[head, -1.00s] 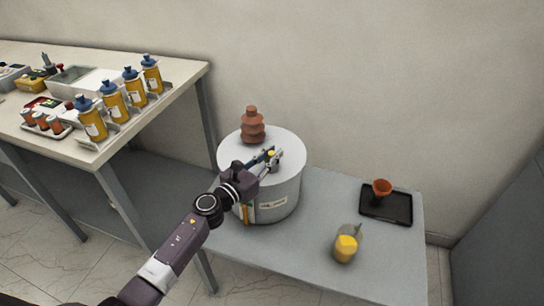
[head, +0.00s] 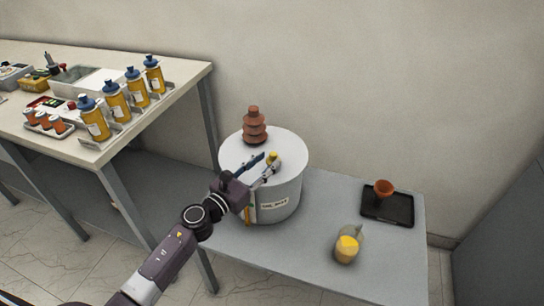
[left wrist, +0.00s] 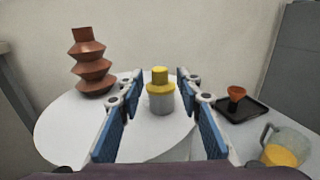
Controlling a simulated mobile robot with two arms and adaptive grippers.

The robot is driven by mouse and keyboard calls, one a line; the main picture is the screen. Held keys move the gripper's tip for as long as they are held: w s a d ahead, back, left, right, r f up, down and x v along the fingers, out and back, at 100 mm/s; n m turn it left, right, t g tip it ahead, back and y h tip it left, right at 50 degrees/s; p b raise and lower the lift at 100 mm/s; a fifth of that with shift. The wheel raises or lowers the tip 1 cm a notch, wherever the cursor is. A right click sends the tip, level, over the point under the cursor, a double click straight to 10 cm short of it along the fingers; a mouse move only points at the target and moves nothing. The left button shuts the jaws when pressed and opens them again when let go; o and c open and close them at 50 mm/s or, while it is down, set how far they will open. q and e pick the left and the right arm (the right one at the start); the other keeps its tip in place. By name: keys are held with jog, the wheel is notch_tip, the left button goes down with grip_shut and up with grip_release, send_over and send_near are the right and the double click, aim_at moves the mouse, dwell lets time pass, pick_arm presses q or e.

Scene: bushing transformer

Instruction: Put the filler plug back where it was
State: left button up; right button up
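The filler plug (head: 273,157) is yellow and stands upright on a short grey neck on top of the white cylindrical tank (head: 280,193). In the left wrist view the plug (left wrist: 160,77) and the pale neck (left wrist: 161,100) below it are in the middle, between the lines of the two fingers. My left gripper (head: 262,170) is open, with blue-padded fingers spread on either side and a gap to the plug. It holds nothing. How deep the plug sits in the neck cannot be told. My right gripper is not in view.
A brown ribbed bushing (head: 254,126) stands on the tank lid behind the plug. A jug with yellow liquid (head: 346,246) and a black tray (head: 398,214) with an orange funnel (head: 383,188) are to the right. The workbench (head: 190,88) with several yellow bottles is at left.

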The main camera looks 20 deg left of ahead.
pick_arm(q)
jog(key=shift+v, duration=1.65)
